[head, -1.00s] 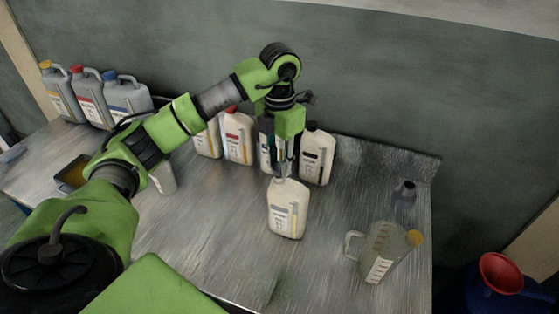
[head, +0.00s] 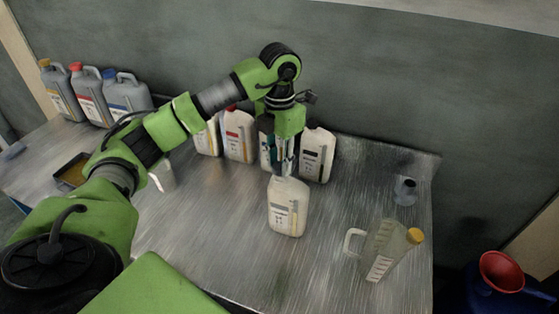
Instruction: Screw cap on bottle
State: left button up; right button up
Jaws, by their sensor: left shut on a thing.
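A cream-white bottle (head: 288,208) with a label stands upright near the middle of the metal table. My left gripper (head: 284,172) points straight down over the bottle's neck, with its fingertips at the bottle's top. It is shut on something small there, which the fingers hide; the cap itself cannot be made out. The bottle's mouth is hidden too. My right gripper is not in view.
Several similar bottles, such as one with a red cap (head: 238,136), stand behind along the wall. Grey canisters (head: 126,97) stand at the back left. A clear measuring jug (head: 386,250) and a small grey funnel-like piece (head: 404,192) are at the right.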

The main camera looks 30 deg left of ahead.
pick_arm(q)
jog(key=shift+f+b, duration=0.5)
jog(key=shift+f, duration=0.3)
dwell(0.4)
jog(key=o, duration=0.7)
jog(key=shift+r, duration=0.15)
notch_tip(320, 180, up, 12)
jog(key=shift+f, duration=0.15)
